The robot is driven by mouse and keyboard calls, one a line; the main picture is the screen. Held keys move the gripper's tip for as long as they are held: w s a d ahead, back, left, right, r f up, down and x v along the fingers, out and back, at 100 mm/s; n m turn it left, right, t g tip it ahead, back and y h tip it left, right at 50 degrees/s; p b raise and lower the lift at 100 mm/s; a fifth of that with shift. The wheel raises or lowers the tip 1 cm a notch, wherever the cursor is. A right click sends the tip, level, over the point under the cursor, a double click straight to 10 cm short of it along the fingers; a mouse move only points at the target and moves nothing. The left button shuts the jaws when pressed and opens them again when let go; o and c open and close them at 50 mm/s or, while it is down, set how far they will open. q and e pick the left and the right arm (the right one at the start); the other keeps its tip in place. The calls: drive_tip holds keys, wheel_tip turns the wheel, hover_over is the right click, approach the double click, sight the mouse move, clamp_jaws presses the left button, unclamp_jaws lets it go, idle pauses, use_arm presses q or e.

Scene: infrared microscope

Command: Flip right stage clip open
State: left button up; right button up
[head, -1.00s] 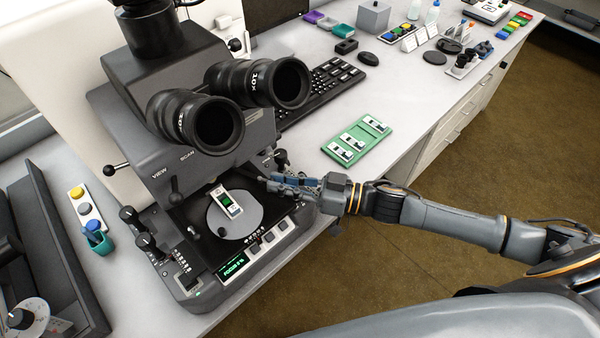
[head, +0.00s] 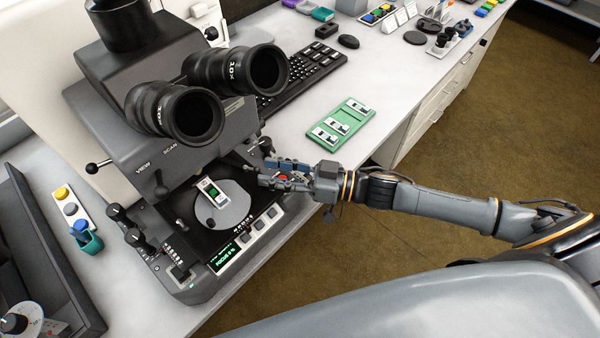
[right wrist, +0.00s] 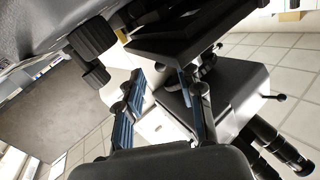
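The microscope (head: 140,75) stands on the bench at left, with a black stage (head: 185,212) under its head. A slide (head: 212,192) with a green centre lies on the round grey stage plate (head: 232,210). My right gripper (head: 262,171) is beside the right edge of the stage, fingers pointing left toward it. Its fingers stand apart with nothing between them, and both blue-padded fingers show spread in the right wrist view (right wrist: 158,105). I cannot clearly make out the right stage clip; the area near the fingertips is dark. My left gripper is not in view.
A green slide tray (head: 350,112) lies on the bench right of the microscope, beyond my right arm. A keyboard (head: 305,75) lies behind it. A panel with a lit display (head: 224,256) fronts the stage. A button strip (head: 70,208) and a teal holder (head: 88,240) stand at left.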

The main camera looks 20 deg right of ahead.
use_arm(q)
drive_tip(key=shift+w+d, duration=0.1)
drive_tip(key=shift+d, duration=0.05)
use_arm(e)
drive_tip(key=v, duration=1)
drive_tip(key=shift+s+d, duration=0.2)
drive_tip(key=shift+d, duration=0.05)
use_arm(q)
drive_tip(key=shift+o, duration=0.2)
